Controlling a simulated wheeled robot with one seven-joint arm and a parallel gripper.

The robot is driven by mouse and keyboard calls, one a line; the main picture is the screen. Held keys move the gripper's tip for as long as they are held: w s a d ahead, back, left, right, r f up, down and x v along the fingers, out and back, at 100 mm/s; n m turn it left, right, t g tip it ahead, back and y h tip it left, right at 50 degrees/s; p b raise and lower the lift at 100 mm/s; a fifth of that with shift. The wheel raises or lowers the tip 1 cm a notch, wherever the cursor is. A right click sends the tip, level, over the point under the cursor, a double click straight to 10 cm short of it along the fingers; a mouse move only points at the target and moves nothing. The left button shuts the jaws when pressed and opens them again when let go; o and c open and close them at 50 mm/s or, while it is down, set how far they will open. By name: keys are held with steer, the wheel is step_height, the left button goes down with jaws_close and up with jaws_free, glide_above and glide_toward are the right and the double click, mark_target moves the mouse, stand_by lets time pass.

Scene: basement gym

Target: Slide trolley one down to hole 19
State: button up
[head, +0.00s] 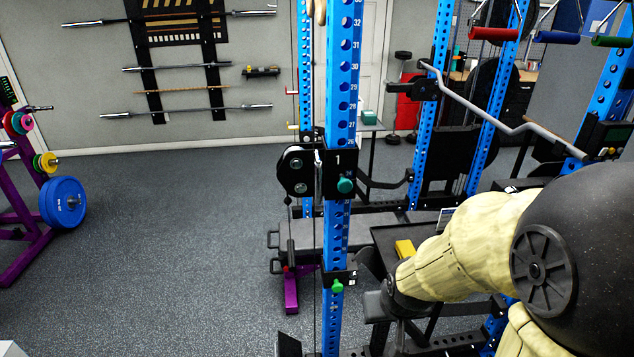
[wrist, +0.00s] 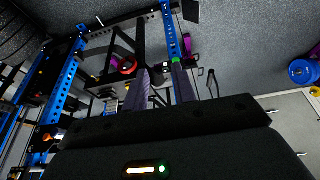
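Trolley one (head: 318,170) is a black carriage marked "1" on the near blue upright (head: 341,110), with a round pulley plate on its left and a teal knob (head: 345,186) on its front. It sits below the printed 26; the lower numbers are too small or hidden to read surely. My arm comes in from the right, and its dark wrist is below and right of the trolley, apart from it. In the wrist view my gripper (wrist: 160,78) shows two greyish fingers spread apart with nothing held between them. The fingertips are unclear in the head view.
A black bracket with a green knob (head: 338,285) sits lower on the same upright. A bench (head: 362,230) and a bent grey bar (head: 500,115) are behind and right. A purple plate rack (head: 25,220) stands left. Floor left of the upright is clear.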

mark_target(319, 182)
steer(key=w+a+r+n+t+y, duration=0.1)
steer(key=w+a+r+t+y, duration=0.1)
steer(key=w+t, duration=0.4)
steer(key=w+a+r+n+t+y+b, duration=0.1)
steer(key=w+a+r+t+y, duration=0.2)
steer(key=w, duration=1)
step_height(319, 182, up, 4)
steer(key=a+t, duration=0.2)
steer(key=t, duration=0.2)
steer(key=shift+a+n, duration=0.2)
steer(key=shift+n, duration=0.1)
steer(key=p+x, duration=0.6)
steer(key=x, duration=1)
steer(key=shift+p, duration=0.3)
steer(key=shift+w+a, duration=0.25)
steer(key=shift+w, duration=0.4)
steer(key=shift+f, duration=0.1)
steer(key=shift+c, duration=0.2)
jaws_close()
